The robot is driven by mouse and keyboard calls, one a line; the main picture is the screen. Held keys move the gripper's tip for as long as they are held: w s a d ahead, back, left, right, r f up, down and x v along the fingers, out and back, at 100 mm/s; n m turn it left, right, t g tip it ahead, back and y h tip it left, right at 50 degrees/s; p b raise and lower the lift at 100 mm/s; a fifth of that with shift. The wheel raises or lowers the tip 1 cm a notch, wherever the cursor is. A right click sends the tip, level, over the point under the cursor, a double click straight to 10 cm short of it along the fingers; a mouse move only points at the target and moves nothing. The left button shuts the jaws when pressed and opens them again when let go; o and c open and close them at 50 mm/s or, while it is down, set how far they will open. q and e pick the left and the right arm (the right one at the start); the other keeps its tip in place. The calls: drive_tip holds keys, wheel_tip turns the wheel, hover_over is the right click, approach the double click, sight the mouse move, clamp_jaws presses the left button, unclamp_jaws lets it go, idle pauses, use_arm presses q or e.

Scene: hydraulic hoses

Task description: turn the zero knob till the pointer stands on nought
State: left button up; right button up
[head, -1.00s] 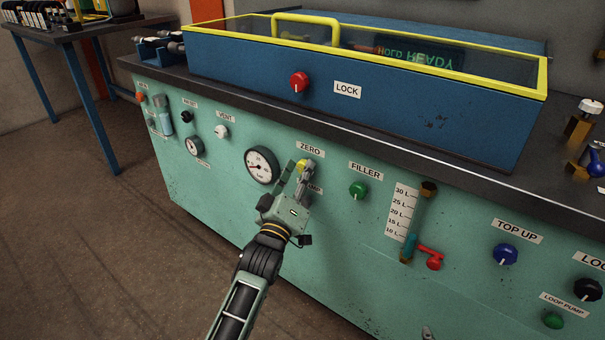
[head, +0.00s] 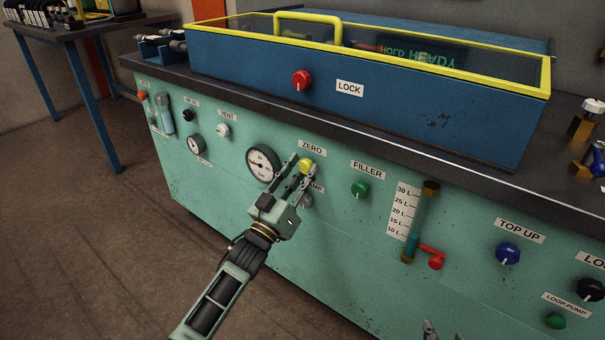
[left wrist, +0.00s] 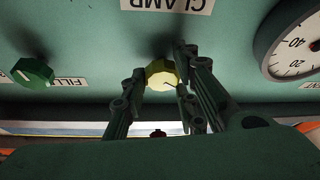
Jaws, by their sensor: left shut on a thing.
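The yellow zero knob (head: 306,164) is on the green cabinet front, under the ZERO label (head: 312,148). My left gripper (head: 303,167) has a finger on each side of it and is shut on it. In the left wrist view the yellow knob (left wrist: 162,74) sits between the fingers, with a short dark mark on its face. The round white gauge (head: 263,163) is just left of the knob; its pointer is too small to read surely. Part of the gauge (left wrist: 292,45) also shows in the left wrist view, without a clear pointer. Grey tips, probably my right gripper (head: 440,332), show at the bottom edge.
A grey clamp knob (head: 306,200) is just below, partly behind my left gripper. The green filler knob (head: 360,189) is to the right, then a level tube (head: 418,215) with a red handle. A blue box (head: 350,95) with a yellow-framed lid stands on the bench.

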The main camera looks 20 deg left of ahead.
use_arm(q)
drive_tip(key=shift+s+d+f+m+h, duration=0.1)
drive_tip(key=shift+d+m+h, duration=0.1)
drive_tip(key=shift+m+h, duration=1.1)
drive_tip(key=shift+m+g, duration=0.3)
drive_tip(key=shift+m, duration=0.2)
drive_tip(key=o, duration=0.8)
drive_tip(key=shift+o, duration=1.1)
drive_tip(key=shift+d, duration=0.15)
drive_tip(key=shift+a, duration=0.2)
